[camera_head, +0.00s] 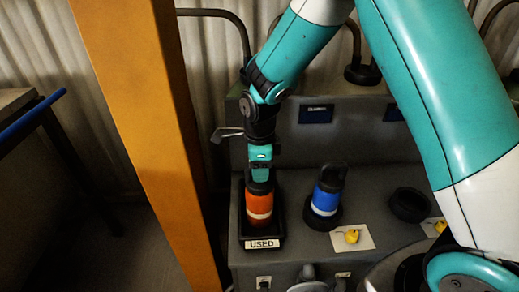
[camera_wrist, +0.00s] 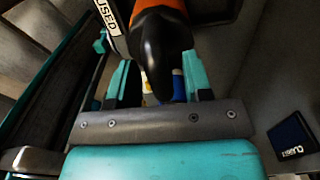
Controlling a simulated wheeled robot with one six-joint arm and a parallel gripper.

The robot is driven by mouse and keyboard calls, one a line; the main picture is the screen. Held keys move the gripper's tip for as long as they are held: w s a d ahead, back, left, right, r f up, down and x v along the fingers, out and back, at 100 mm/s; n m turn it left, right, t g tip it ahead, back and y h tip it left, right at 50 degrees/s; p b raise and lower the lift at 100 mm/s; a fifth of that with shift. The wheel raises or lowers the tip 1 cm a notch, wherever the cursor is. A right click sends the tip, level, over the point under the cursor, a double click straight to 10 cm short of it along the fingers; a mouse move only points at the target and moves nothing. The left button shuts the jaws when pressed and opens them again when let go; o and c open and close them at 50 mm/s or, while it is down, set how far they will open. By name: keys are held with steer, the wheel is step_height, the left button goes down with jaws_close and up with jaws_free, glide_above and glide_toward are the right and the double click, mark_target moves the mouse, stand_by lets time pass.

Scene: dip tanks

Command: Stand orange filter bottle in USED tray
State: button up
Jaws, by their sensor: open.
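The orange filter bottle (camera_head: 259,204) has a white band and a dark top. It stands upright in the black tray (camera_head: 273,239) with the USED label in the head view. My gripper (camera_head: 260,165) is directly above the bottle, pointing down. In the wrist view, the bottle's black top (camera_wrist: 162,50) lies between the two teal fingers of my gripper (camera_wrist: 160,85), with its orange body (camera_wrist: 160,5) at the top edge. The fingers are spread apart. Whether either finger touches the top cannot be told.
A blue bottle (camera_head: 326,197) stands in a dark ring holder to the right. An empty black ring (camera_head: 410,204) is further right. A yellow tag (camera_head: 352,236) lies on a white card in front. An orange post (camera_head: 150,130) rises close left of the tray.

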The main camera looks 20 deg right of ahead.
step_height(320, 180, up, 10)
steer(key=shift+f+b, duration=0.25)
steer(key=shift+b, duration=0.65)
steer(key=shift+s+r, duration=0.1)
steer(key=shift+r, duration=0.2)
steer(key=s+a+r+n+y, duration=0.2)
steer(key=s+r+n, duration=0.1)
steer(key=s+n, duration=0.8)
steer(key=s+a+r+n+y, duration=0.2)
steer(key=s+r+n, duration=0.1)
steer(key=s+n, duration=0.9)
steer(key=n, duration=0.5)
steer(key=shift+s+a+r+n, duration=0.15)
steer(key=shift+s+r+n, duration=0.15)
steer(key=shift+r+n, duration=0.1)
